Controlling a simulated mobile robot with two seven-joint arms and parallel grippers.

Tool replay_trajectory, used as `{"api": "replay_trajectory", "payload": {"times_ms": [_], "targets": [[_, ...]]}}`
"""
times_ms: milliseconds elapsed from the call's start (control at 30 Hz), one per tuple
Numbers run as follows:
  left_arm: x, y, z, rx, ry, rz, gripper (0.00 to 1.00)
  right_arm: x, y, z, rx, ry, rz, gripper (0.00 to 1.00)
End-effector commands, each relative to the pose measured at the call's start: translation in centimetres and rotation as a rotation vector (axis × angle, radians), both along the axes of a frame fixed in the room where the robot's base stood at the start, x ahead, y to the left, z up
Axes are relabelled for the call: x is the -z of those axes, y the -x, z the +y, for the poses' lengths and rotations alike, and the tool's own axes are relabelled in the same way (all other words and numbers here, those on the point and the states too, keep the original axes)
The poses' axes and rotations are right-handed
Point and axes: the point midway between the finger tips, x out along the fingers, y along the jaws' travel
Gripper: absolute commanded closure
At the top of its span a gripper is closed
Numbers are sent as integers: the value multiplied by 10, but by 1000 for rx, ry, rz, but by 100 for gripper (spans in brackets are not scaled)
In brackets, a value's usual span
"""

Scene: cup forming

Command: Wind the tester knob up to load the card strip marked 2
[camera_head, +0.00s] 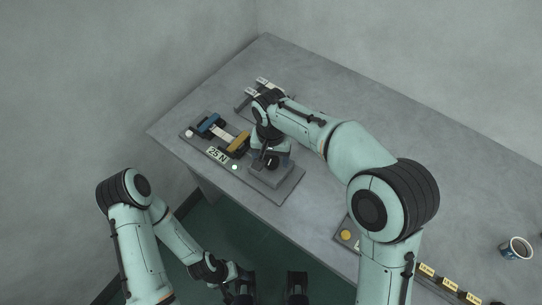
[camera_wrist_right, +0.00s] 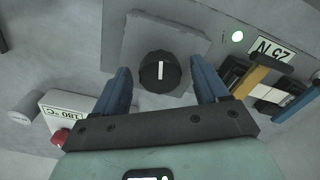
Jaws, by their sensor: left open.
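The tester (camera_head: 285,190) is a grey plate at the table's near left edge. A pale card strip (camera_head: 219,131) spans its blue clamp (camera_head: 207,123) and yellow clamp (camera_head: 238,145); no number is readable on it. The display (camera_head: 217,154) reads 25 N, beside a lit green lamp (camera_head: 235,167). The black tester knob (camera_wrist_right: 158,72) has a white line running up and down in the right wrist view. My right gripper (camera_wrist_right: 161,66) is open, its blue fingers on either side of the knob with gaps. My left gripper (camera_head: 232,289) is open and empty, low off the table.
A rack with pale pieces (camera_head: 264,84) stands behind the tester. In the right wrist view, a box (camera_wrist_right: 75,118) marked 180 °C has a red button. A yellow button (camera_head: 346,235), yellow labels (camera_head: 448,284) and a mug (camera_head: 516,248) are at right. The back table is clear.

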Motion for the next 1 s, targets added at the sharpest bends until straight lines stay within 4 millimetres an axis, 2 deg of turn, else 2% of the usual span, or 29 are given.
{"api": "replay_trajectory", "payload": {"times_ms": [33, 167, 567, 767, 1000], "targets": [[0, 0, 0, 0, 0, 0, 27, 0, 0, 0, 0, 0, 0, 40], [0, 0, 0, 0, 0, 0, 27, 0, 0, 0, 0, 0, 0, 82], [-2, -1, 0, 0, 0, -1, 27, -1, 0, 0, 54, 0, 0, 83], [-5, -2, 0, 0, 0, -2, 27, -1, -1, 0, 176, 1, -2, 83], [-11, -4, 0, 0, 0, -4, 27, -2, 0, 0, 394, 1, -1, 83]]}}
